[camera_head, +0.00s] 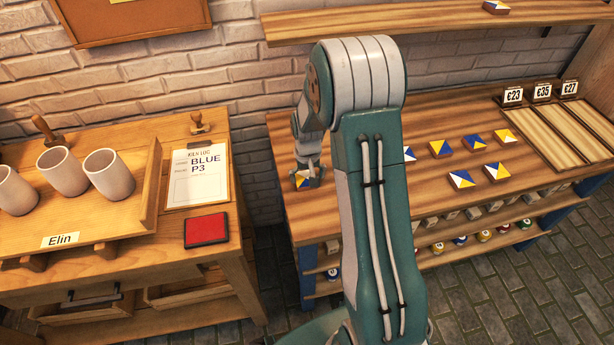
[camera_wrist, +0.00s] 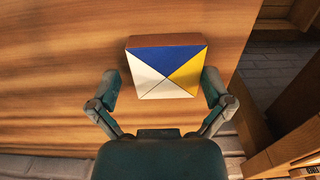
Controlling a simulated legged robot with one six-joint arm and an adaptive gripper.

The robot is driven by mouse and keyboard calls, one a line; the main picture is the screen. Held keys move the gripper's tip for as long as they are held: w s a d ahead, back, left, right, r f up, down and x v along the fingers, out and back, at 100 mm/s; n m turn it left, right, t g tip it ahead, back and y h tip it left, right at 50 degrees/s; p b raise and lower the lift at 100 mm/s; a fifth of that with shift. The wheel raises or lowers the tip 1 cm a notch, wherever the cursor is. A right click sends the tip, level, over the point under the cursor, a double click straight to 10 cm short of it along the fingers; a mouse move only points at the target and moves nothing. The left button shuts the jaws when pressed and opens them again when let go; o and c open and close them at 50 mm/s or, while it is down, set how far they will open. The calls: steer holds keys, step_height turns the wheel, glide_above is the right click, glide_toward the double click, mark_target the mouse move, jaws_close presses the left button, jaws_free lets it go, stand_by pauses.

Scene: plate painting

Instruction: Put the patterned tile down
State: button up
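The patterned tile (camera_wrist: 165,72), with blue, yellow and white triangles, lies between my gripper's fingers in the wrist view. My gripper (camera_wrist: 162,82) looks open around it: a narrow gap shows at the left finger, and the right finger is close against or overlaps the tile's edge. In the head view the tile (camera_head: 300,182) shows partly behind my gripper (camera_head: 307,176), at the left front of the wooden table (camera_head: 345,120). It seems to rest on the tabletop, though its underside is hidden.
Several similar tiles (camera_head: 461,178) lie to the right on the table. Slatted trays with price signs (camera_head: 541,91) stand at the far right. The left bench holds cups (camera_head: 62,171) in a tray, a kiln log (camera_head: 197,172) reading BLUE P3, and a red pad (camera_head: 206,230).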

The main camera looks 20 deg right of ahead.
steer(key=shift+a+r, duration=0.1)
steer(key=shift+a+r, duration=0.1)
steer(key=shift+r, duration=0.2)
step_height(320, 180, up, 10)
steer(key=r, duration=0.1)
step_height(320, 180, up, 7)
steer(key=t, duration=0.1)
glide_above(306, 178)
steer(key=s+a, duration=0.3)
steer(key=s, duration=0.1)
steer(key=s+a+r+t, duration=0.1)
steer(key=s+a+r, duration=0.1)
steer(key=s, duration=0.4)
steer(key=s+a+r+n+t, duration=0.1)
steer(key=s+a+r+t, duration=0.1)
steer(key=s+r, duration=0.2)
steer(key=s+a+r+n+t, duration=0.1)
steer(key=s+a+r, duration=0.2)
steer(key=s, duration=0.7)
steer(key=shift+r+t, duration=0.25)
steer(key=shift+t, duration=0.05)
steer(key=shift+s+d, duration=0.1)
